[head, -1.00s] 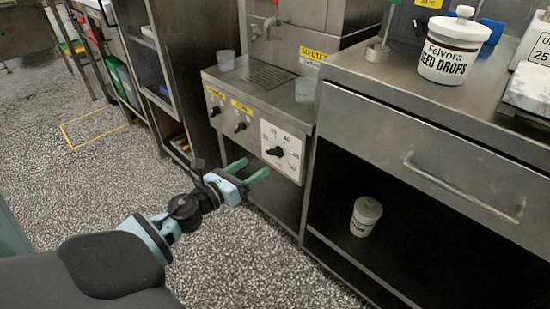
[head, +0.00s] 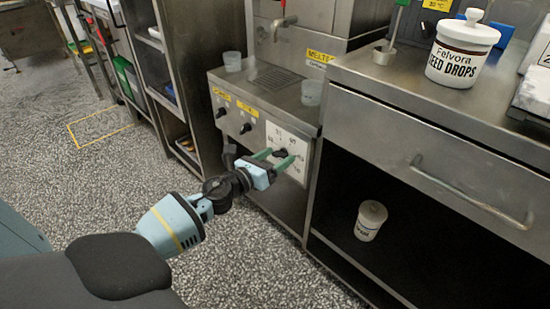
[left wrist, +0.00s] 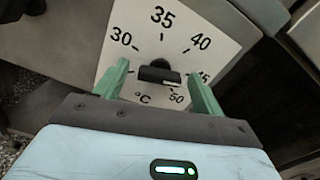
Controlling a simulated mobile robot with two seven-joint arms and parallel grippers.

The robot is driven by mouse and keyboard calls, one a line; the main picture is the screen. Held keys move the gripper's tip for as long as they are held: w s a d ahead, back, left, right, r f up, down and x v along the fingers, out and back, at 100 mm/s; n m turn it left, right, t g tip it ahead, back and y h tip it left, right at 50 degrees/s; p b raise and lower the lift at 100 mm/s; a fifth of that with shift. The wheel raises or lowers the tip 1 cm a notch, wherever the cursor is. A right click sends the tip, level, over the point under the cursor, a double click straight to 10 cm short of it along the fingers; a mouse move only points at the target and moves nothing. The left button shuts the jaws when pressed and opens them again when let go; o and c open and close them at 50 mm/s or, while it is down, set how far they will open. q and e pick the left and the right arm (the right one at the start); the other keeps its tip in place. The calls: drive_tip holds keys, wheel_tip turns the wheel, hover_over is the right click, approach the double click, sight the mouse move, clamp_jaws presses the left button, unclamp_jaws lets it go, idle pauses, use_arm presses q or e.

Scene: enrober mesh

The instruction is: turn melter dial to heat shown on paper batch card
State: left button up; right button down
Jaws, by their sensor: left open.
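The melter dial is a black knob (left wrist: 158,75) on a white scale plate (left wrist: 226,28) marked from 30 to 50 °C. The knob's pale mark faces the lower right of the left wrist view, near the 45 and 50 marks; the exact reading is unclear. In the head view the plate (head: 302,170) is on the melter's front, partly behind my gripper. My left gripper (head: 276,158) is open, its green fingers on either side of the knob in the left wrist view (left wrist: 158,70). Contact cannot be told. No paper batch card is clearly identifiable. My right gripper is out of view.
Two other black knobs (head: 246,128) (head: 221,112) sit left on the melter front (head: 265,106). Cups stand on its top. A steel counter with a drawer handle (head: 470,195) is at right, bearing a lidded jar (head: 462,50). A yellow °C label (head: 437,4) is cut off above.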

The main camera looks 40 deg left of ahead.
use_arm(q)
drive_tip(key=c, duration=0.7)
drive_tip(key=shift+c, duration=1.5)
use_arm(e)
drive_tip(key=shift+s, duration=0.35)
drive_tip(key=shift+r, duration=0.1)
